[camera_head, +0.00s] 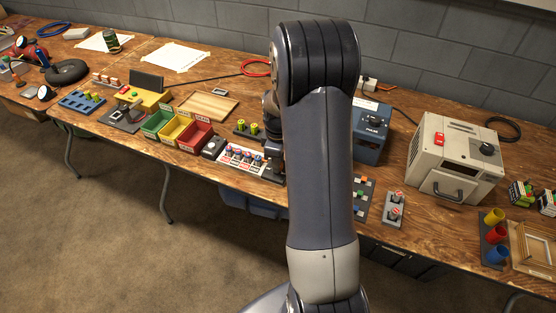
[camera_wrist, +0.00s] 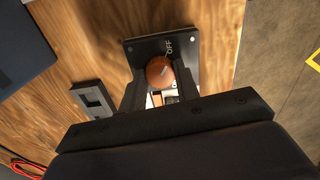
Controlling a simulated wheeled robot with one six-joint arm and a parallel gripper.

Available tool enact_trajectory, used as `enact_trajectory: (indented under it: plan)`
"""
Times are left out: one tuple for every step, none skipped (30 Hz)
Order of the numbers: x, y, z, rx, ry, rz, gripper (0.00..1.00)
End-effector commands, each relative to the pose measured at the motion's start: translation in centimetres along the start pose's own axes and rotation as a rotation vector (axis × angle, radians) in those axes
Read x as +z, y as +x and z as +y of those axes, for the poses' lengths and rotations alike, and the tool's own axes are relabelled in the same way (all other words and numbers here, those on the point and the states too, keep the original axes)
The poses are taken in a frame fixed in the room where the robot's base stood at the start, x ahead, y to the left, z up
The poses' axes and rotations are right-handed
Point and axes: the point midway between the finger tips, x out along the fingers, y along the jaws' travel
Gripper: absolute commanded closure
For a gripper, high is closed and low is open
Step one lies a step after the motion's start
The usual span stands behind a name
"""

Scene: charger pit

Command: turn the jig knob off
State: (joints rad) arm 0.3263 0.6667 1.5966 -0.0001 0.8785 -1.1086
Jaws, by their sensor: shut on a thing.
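The jig knob (camera_wrist: 160,72) is a round orange-brown knob on a dark plate (camera_wrist: 136,48) with pale screws at its corners. White lettering reading OFF is on the plate, beside the knob's upper right. My gripper (camera_wrist: 160,86) is shut on the knob, with one dark finger on each side of it. The fingers and palm hide the lower part of the plate and any lettering there. I cannot tell for certain which way the knob points. In the head view my arm covers the knob and most of my gripper.
A black slotted piece (camera_wrist: 93,98) lies close to the left of the plate. In the head view a white panel with several knobs (camera_head: 234,160) and red, yellow and green bins (camera_head: 197,138) stand left of my arm. A blue box (camera_head: 369,145) stands behind it to the right.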

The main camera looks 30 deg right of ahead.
Motion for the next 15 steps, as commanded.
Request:
enact_trajectory:
  plan:
    - [-0.02,-0.05,0.03,0.001,-0.019,0.001,0.93]
    - [-0.02,-0.05,0.03,0.001,-0.03,0.001,0.93]
    - [-0.02,-0.05,0.04,0.001,-0.044,0.001,0.93]
    - [-0.02,-0.05,0.04,0.001,-0.052,0.001,0.93]
    - [-0.02,-0.05,0.04,0.001,-0.06,0.001,0.93]
    - [-0.02,-0.05,0.04,0.001,-0.069,0.001,0.93]
    - [-0.02,-0.05,0.04,0.001,-0.074,0.001,0.93]
    - [-0.02,-0.05,0.04,0.001,-0.078,0.001,0.93]
    - [-0.02,-0.05,0.04,0.001,-0.083,0.001,0.93]
    - [-0.02,-0.05,0.04,0.001,-0.086,0.001,0.93]
    - [-0.02,-0.05,0.05,0.001,-0.088,0.001,0.92]
    - [-0.02,-0.05,0.05,0.001,-0.091,0.001,0.92]
    - [-0.02,-0.06,0.05,0.001,-0.092,0.001,0.92]
    - [-0.02,-0.06,0.05,0.001,-0.093,0.001,0.92]
    - [-0.02,-0.06,0.05,0.001,-0.093,0.001,0.92]
